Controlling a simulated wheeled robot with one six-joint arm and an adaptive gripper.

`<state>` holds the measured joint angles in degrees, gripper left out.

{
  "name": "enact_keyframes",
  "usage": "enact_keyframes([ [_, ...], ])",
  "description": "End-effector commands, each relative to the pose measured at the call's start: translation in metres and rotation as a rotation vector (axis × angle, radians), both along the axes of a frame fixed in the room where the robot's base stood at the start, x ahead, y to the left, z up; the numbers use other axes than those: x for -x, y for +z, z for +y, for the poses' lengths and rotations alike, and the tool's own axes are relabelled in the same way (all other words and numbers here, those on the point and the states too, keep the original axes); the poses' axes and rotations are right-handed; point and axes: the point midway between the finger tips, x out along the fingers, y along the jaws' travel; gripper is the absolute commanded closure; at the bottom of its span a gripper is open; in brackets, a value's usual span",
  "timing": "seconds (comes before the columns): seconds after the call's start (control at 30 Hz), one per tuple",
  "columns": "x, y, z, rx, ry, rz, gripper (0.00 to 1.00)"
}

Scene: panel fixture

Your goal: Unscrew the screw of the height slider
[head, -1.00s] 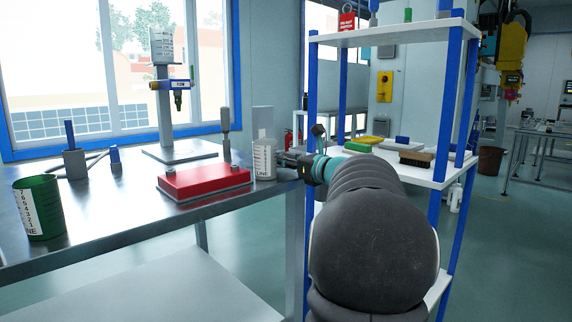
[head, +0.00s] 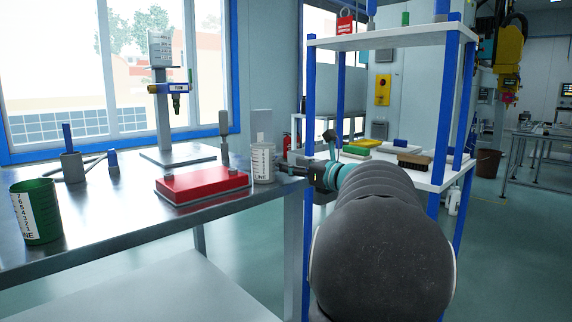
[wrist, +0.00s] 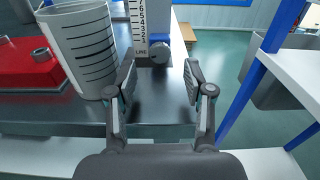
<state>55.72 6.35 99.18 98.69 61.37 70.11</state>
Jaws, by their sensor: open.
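In the wrist view a pale upright strip with scale marks (wrist: 138,28) stands ahead, with a round grey knob (wrist: 160,52) at its lower right. This looks like the height slider and its screw, but I cannot be sure. My gripper (wrist: 160,83) is open and empty; the knob shows beyond the gap between its fingers, apart from them. In the head view my gripper (head: 303,161) is at the table's right end, right of the white marked container (head: 263,164). That container is left of my left finger in the wrist view (wrist: 82,50).
A red block (head: 203,184) lies on the metal table (head: 120,224). A green cup (head: 37,210) and a stand with a column (head: 162,110) are further left. A white shelf with blue posts (head: 312,100) stands close on the right.

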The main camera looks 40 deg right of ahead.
Motion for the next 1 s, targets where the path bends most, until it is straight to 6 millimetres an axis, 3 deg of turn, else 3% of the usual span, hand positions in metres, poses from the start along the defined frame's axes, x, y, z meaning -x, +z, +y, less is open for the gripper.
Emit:
enact_keyframes([
  [0.2,0.045,0.000,-0.004,0.000,-0.003,0.000,0.48],
  [0.4,0.070,0.000,-0.006,-0.001,-0.002,-0.001,0.48],
  [1.0,0.079,0.000,-0.006,0.000,0.000,-0.001,0.48],
])
